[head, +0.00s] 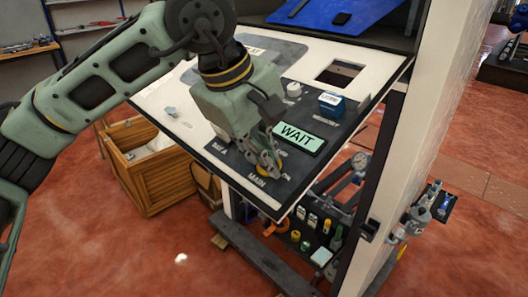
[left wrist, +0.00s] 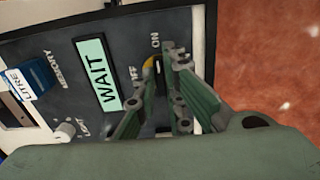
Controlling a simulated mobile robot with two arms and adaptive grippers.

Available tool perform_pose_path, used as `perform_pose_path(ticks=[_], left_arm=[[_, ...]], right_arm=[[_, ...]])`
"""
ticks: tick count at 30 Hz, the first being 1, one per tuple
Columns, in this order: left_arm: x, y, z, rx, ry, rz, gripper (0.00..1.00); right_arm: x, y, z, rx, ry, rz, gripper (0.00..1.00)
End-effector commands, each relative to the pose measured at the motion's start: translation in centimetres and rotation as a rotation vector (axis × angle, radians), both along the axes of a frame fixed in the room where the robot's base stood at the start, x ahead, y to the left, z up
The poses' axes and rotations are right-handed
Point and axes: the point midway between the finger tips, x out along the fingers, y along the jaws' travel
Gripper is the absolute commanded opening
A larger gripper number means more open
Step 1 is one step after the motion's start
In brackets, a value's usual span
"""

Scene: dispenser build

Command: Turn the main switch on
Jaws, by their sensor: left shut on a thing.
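The main switch (head: 262,171) is a small knob with yellow on it, near the front edge of the dark control panel, beside the MAIN label. It also shows in the left wrist view (left wrist: 149,62), between the ON and OFF labels. My left gripper (head: 268,163) reaches down onto it, and its fingers (left wrist: 163,80) are shut on the knob. The fingers hide most of the knob, so I cannot tell which way it points. The display (head: 299,138) beside it is lit green and reads WAIT. My right gripper is not in view.
A blue LITRE block (head: 331,104) and a white knob (head: 294,89) stand on the panel behind the display. The white housing has a square opening (head: 341,73). A wooden crate (head: 149,177) stands on the floor at left. Fittings and gauges sit below the panel.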

Motion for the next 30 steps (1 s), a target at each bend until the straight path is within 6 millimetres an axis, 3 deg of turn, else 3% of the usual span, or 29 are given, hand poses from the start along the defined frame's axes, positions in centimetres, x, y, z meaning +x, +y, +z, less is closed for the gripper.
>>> perform_pose_path(ticks=[7, 8, 14, 24, 30], left_arm=[[0.0, -0.1, 0.1, -0.001, -0.003, -0.004, 0.00], [0.0, -0.1, 0.1, -0.001, -0.003, -0.004, 0.11], [0.0, 0.0, 0.1, -0.001, -0.002, -0.002, 0.28], [-0.1, 0.1, 0.3, 0.000, -0.001, 0.000, 0.28], [-0.7, 0.8, 2.8, -0.002, -0.005, 0.001, 0.28]], right_arm=[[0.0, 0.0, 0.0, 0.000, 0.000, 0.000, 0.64], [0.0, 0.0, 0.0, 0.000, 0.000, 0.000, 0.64], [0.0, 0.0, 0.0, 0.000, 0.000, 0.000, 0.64], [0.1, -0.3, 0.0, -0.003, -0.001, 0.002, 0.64], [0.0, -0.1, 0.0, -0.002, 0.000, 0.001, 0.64]])
